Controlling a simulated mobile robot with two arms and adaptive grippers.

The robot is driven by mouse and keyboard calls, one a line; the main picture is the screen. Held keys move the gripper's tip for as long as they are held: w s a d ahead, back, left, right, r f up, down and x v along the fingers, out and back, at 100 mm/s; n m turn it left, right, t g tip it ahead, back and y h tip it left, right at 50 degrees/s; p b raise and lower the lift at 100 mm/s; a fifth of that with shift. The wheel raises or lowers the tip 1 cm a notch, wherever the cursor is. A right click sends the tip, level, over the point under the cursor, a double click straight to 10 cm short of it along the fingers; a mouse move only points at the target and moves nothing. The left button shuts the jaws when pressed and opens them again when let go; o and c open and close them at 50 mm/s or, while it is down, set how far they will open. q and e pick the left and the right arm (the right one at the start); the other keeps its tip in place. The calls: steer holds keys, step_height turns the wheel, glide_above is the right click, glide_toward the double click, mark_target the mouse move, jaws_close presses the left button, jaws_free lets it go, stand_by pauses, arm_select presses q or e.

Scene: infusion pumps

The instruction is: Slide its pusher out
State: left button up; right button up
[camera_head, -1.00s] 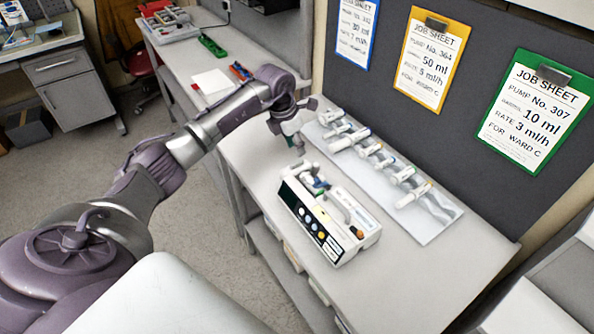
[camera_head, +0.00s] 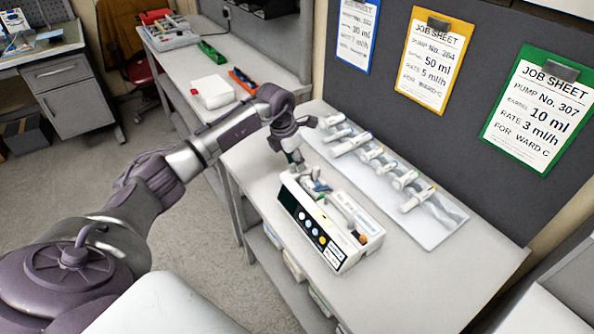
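The infusion pump (camera_head: 345,261) is a white box on the bench, with a dark display and a row of round buttons on its front. A long grey part lies along its top, and a small orange patch shows near its right end. I cannot tell clearly which part is the pusher. My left gripper (camera_head: 297,165) points down at the pump's far left end, close to grey and blue parts (camera_head: 317,185) on its top. Whether it touches them is unclear, and its fingers are too small to read. My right gripper is not in view.
A pale tray (camera_head: 436,236) with several syringes lies behind the pump, near the dark board (camera_head: 480,150). Job sheets hang on the board, including a green one (camera_head: 536,112). The bench (camera_head: 400,290) is clear right of the pump.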

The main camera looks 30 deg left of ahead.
arm_select(q)
steer(key=shift+f+b, duration=0.3)
steer(key=shift+f, duration=0.05)
stand_by(0.3)
steer(key=c, duration=0.6)
steer(key=shift+a, duration=0.15)
